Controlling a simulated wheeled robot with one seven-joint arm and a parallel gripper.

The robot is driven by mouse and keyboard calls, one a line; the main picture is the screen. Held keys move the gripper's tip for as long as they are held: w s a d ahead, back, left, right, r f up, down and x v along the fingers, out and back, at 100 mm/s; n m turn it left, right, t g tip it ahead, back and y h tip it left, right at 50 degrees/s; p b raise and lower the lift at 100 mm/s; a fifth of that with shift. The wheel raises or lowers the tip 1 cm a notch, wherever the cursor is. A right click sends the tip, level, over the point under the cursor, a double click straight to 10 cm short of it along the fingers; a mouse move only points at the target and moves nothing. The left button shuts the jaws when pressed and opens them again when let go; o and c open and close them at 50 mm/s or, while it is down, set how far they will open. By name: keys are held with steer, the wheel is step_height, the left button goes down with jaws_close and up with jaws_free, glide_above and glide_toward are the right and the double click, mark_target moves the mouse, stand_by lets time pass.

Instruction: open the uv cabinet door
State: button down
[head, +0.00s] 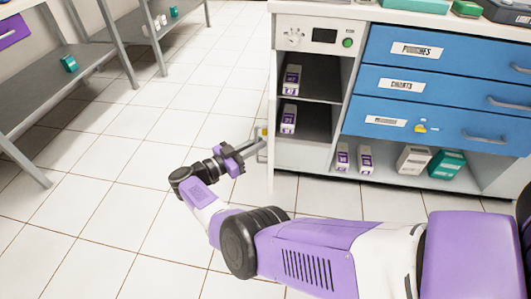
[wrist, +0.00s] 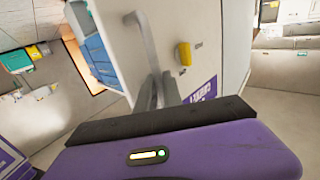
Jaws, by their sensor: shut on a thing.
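The uv cabinet (head: 309,100) is the white unit at the left end of the blue-drawer counter. Its front is uncovered, and its shelves with white and purple boxes show inside. Its pale door (head: 271,95) stands swung out at the left side, seen almost edge-on; its face fills the middle of the wrist view (wrist: 215,35). A grey bar handle (wrist: 146,42) and a yellow latch (wrist: 184,53) are on that face. My gripper (head: 258,147) is shut on the handle near the door's lower part; its fingers (wrist: 160,92) cover the handle's near end.
Blue drawers (head: 430,90) with handles are right of the cabinet, above an open shelf holding several boxes (head: 414,158). A grey shelf rack (head: 70,75) stands at the far left. The tiled floor (head: 170,110) between rack and cabinet is clear.

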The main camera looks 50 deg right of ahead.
steer(key=shift+w+a+b, duration=0.3)
steer(key=shift+w+b, duration=0.5)
steer(key=shift+w, duration=0.2)
steer(key=shift+w+a+b, duration=0.25)
steer(key=shift+w+b, duration=0.5)
steer(key=shift+w, duration=0.25)
steer(key=c, duration=1.8)
jaws_free()
steer(key=shift+o, duration=0.2)
steer(key=shift+a, duration=0.1)
steer(key=b+v, duration=0.2)
steer(key=v, duration=0.5)
steer(key=shift+a, duration=0.3)
